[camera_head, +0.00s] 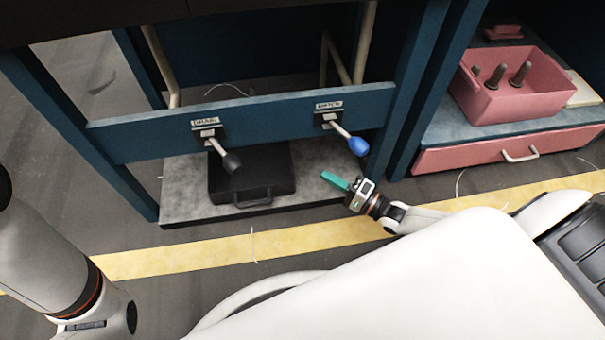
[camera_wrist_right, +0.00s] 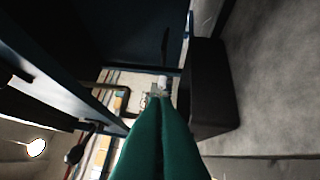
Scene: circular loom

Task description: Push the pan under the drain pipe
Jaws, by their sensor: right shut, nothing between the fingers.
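The black pan (camera_head: 265,183), with a handle on its front side, sits on the grey base plate under the blue crossbar, below the left lever. A beige pipe (camera_head: 160,65) comes down behind the crossbar at left, and another pipe (camera_head: 341,62) shows at right. I cannot tell for sure which is the drain pipe. My right gripper (camera_head: 336,181) has its green fingers shut and empty, low over the plate to the right of the pan and apart from it. In the right wrist view the shut fingers (camera_wrist_right: 165,102) point beside a dark block that looks like the pan (camera_wrist_right: 209,85). My left gripper is out of view.
The blue crossbar (camera_head: 270,116) carries a black-knobbed lever (camera_head: 228,158) and a blue-knobbed lever (camera_head: 352,142) above the base plate (camera_head: 180,195). Blue posts stand at both sides. A pink bin (camera_head: 515,95) and drawer are at right. A yellow floor stripe (camera_head: 200,254) runs in front.

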